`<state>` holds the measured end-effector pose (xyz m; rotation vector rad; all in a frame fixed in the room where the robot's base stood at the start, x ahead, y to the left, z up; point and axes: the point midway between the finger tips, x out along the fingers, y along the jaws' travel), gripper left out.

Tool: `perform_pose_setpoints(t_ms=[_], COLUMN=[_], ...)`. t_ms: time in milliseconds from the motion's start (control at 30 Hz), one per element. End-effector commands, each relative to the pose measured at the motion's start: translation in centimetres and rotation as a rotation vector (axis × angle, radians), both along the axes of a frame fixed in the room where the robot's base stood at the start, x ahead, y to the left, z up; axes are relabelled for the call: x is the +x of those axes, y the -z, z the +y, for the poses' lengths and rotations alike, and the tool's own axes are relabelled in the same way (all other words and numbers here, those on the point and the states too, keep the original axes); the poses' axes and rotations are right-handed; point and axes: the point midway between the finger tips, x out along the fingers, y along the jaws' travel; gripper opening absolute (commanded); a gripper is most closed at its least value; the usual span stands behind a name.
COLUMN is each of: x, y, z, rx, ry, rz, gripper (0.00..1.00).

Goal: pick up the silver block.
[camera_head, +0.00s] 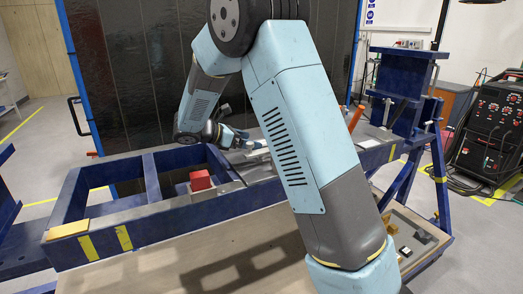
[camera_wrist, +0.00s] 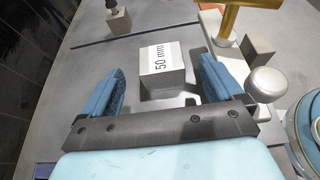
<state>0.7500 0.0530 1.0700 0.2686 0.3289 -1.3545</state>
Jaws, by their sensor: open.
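A silver block (camera_wrist: 162,72) with a white "50 mm" label on its top sits on the grey surface in the wrist view. My gripper (camera_wrist: 162,66) is open, with one blue finger to the left of the block and one to the right. Gaps show on both sides between the fingers and the block, and nothing is held. Whether the fingertips are down at block height is hard to tell. In the head view my gripper (camera_head: 246,143) is small over the blue-framed jig table, partly behind my arm. I cannot make out the silver block there.
In the wrist view, a gold-coloured handle (camera_wrist: 244,14), a brownish block (camera_wrist: 259,47) and a round metal knob (camera_wrist: 268,83) stand close to the right finger. A small block with a dark knob (camera_wrist: 118,20) is at the back left.

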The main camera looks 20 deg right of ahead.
Motion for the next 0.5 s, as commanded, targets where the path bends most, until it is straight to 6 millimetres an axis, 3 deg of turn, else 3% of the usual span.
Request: perform_pose_setpoints(t_ms=[267,500], x=[0.2,0.8], y=[0.6,2.2], z=[-1.1,-3.5], rx=[0.0,0.0], ry=[0.0,0.0], rz=[0.001,0.002], gripper=[0.94,0.94])
